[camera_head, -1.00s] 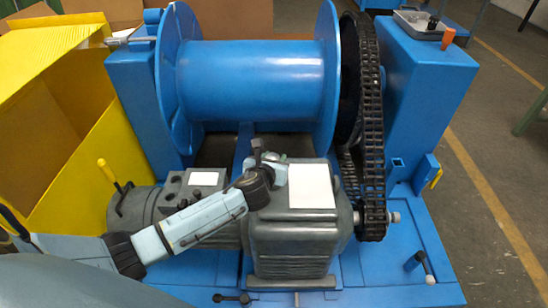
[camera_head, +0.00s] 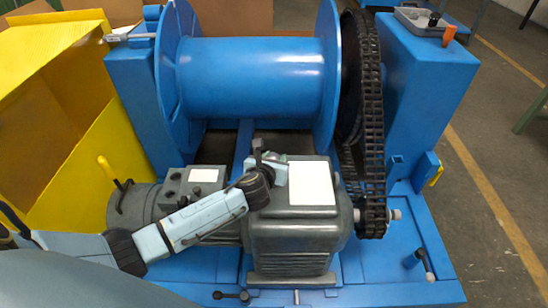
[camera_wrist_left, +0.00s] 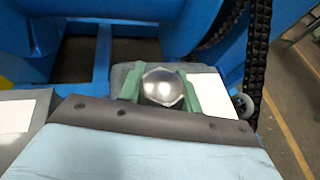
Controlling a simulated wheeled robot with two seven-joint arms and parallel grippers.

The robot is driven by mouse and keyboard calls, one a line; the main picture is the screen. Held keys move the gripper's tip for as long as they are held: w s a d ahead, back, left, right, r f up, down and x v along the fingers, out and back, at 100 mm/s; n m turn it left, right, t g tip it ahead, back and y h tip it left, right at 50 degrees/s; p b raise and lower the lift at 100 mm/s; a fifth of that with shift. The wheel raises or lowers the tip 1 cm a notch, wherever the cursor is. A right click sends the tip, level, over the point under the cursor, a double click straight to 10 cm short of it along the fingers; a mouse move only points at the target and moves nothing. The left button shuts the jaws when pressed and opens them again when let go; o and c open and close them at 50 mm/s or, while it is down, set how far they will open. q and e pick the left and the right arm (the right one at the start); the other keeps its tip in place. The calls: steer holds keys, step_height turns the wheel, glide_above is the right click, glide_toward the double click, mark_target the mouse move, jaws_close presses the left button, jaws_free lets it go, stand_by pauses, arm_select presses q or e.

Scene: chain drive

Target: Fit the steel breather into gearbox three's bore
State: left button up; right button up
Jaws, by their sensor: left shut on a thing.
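The steel breather (camera_wrist_left: 162,88) is a shiny, faceted, domed piece between the green fingers of my left gripper in the left wrist view (camera_wrist_left: 161,92). In the head view my left gripper (camera_head: 270,164) is over the top left part of the grey gearbox (camera_head: 300,235), beside its white label (camera_head: 312,184). The gripper is shut on the breather. The bore is hidden beneath the gripper and breather, so I cannot tell whether the breather sits in it. No number is readable on the gearbox. My right gripper is not in view.
A blue drum (camera_head: 250,80) stands behind the gearbox. A black chain (camera_head: 372,130) runs down its right side to a small sprocket by the gearbox. A yellow box (camera_head: 60,185) is at left. A grey tray (camera_head: 420,22) sits on the right blue housing.

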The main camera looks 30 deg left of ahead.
arm_select(q)
steer(key=shift+f+b, duration=0.75)
steer(key=shift+f, duration=0.6)
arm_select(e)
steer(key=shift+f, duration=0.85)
arm_select(q)
steer(key=o, duration=1.1)
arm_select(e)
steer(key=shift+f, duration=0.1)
arm_select(q)
steer(key=p+v, duration=0.3)
steer(key=v, duration=0.3)
steer(key=shift+s+r, duration=0.1)
steer(key=shift+s, duration=0.15)
steer(key=p+v, duration=0.2)
steer(key=v, duration=0.4)
steer(key=shift+s, duration=0.35)
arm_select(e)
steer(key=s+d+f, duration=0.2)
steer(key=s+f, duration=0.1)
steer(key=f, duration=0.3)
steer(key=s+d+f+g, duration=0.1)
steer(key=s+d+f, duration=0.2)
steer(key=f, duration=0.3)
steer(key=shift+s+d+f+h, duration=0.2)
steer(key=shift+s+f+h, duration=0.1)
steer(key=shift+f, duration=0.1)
arm_select(q)
steer(key=shift+d+r, duration=0.15)
